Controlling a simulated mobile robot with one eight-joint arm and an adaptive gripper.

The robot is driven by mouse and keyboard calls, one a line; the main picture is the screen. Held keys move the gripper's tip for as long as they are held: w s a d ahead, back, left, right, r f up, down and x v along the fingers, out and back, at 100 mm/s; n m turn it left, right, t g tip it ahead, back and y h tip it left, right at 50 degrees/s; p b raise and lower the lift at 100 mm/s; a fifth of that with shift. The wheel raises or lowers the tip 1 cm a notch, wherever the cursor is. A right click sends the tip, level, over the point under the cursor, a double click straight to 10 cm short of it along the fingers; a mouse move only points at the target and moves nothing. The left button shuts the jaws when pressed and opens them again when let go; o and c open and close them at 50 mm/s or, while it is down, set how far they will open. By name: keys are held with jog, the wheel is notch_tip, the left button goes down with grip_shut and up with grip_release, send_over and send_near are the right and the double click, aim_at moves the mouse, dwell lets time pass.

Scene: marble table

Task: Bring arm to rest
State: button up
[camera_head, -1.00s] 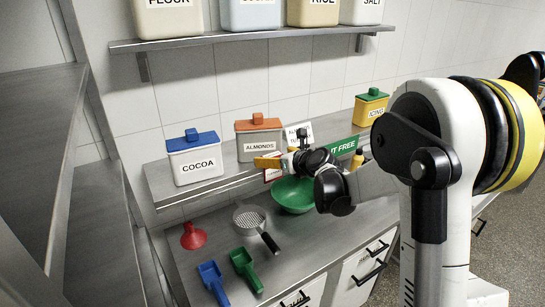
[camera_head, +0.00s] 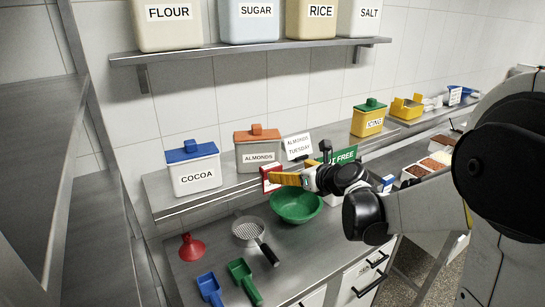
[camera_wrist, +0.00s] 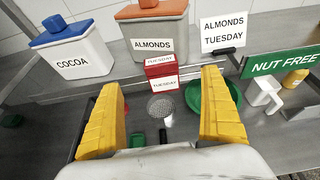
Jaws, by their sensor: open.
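My gripper (camera_head: 288,179) has yellow fingers and shows near the middle of the head view, in front of the low shelf and above the green bowl (camera_head: 296,206). It is open and empty. In the wrist view my gripper (camera_wrist: 161,90) has its two fingers wide apart. Beyond them, between the fingertips in that view, a red and white box marked TUESDAY (camera_wrist: 161,68) stands in front of the almonds canister (camera_wrist: 155,38). The red box (camera_head: 268,179) is partly hidden by the fingers in the head view. My arm reaches in from the right.
The cocoa canister (camera_head: 194,170), ALMONDS TUESDAY card (camera_head: 298,146), NUT FREE sign (camera_head: 344,155) and icing canister (camera_head: 369,118) stand along the shelf. A sieve (camera_head: 249,232), red funnel (camera_head: 191,247), blue scoop (camera_head: 210,289) and green scoop (camera_head: 243,279) lie on the counter (camera_head: 310,245).

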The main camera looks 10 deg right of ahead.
jog(key=s+a+f+n+g+h+b, duration=0.1)
jog(key=s+a+f+n+g+b, duration=0.25)
jog(key=s+n, duration=0.5)
jog(key=s+a+f+n+b, duration=0.2)
jog(key=s+f+n+b, duration=0.3)
jog(key=s+n+b, duration=0.3)
jog(key=s+d+f+n+g+h+b, duration=0.2)
jog(key=s+f+n+b, duration=0.3)
jog(key=s+f+n, duration=0.6)
jog(key=s+n+h, duration=0.1)
jog(key=s+n, duration=0.2)
jog(key=n, duration=0.2)
jog(key=shift+s, duration=0.4)
